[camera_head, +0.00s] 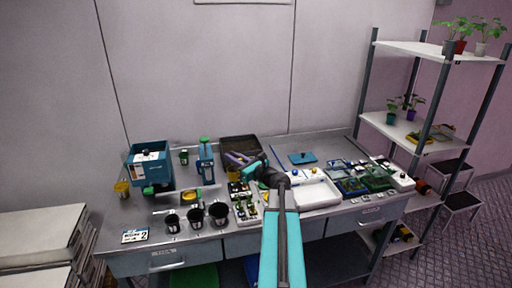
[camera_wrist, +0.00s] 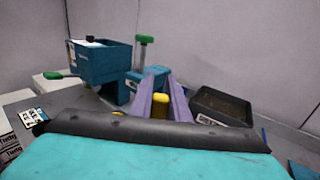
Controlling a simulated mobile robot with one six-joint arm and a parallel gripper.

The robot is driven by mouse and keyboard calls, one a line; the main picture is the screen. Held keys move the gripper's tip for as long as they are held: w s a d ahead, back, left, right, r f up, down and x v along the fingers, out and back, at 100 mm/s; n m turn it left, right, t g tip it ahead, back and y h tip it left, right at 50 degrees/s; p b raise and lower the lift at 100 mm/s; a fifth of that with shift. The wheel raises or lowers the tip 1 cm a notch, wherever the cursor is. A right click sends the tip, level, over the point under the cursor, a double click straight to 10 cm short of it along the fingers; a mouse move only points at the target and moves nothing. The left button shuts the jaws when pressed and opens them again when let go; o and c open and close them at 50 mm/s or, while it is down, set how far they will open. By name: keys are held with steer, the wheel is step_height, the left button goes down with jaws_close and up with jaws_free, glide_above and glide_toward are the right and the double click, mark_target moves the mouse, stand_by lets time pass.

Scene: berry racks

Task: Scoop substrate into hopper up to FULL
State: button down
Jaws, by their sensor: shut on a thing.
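The teal hopper (camera_head: 150,170) stands at the left of the bench; it also shows in the wrist view (camera_wrist: 97,62). I cannot make out a FULL mark or its fill level. The dark tray of brown substrate (camera_head: 240,140) stands at the back; its brown contents show right of my fingers in the wrist view (camera_wrist: 222,108). My gripper (camera_head: 236,160) has purple fingers, seen in the wrist view (camera_wrist: 162,90). It is shut on a yellow piece (camera_wrist: 160,99), which looks like the scoop's handle. The scoop's bowl is hidden. My gripper is in front of the tray, right of the hopper.
A teal device with a green top (camera_head: 205,160) stands between hopper and tray. Several black cups (camera_head: 196,218) stand at the front. A white tray (camera_head: 316,195) and green boards (camera_head: 376,180) fill the right. A plant shelf (camera_head: 420,48) stands beyond the bench's right end.

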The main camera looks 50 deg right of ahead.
steer(key=w+a+f+n+g+y+b, duration=0.1)
steer(key=a+f+n+y, duration=0.2)
steer(key=a, duration=0.9)
steer(key=w+a+f+n+g+y, duration=0.15)
steer(key=a+y, duration=0.35)
steer(key=a, duration=0.7)
steer(key=w+a+f+n+g+y+b, duration=0.1)
steer(key=a+n+y, duration=0.3)
steer(key=a, duration=0.8)
steer(key=a+f+n+g+y+b, duration=0.3)
steer(key=a+f+b, duration=0.6)
steer(key=a, duration=0.6)
step_height(320, 180, down, 3)
steer(key=shift+s+a+r+g+y+b, duration=0.2)
steer(key=shift+s+a+g+y+b, duration=0.15)
steer(key=shift+g, duration=0.2)
steer(key=shift+d, duration=0.1)
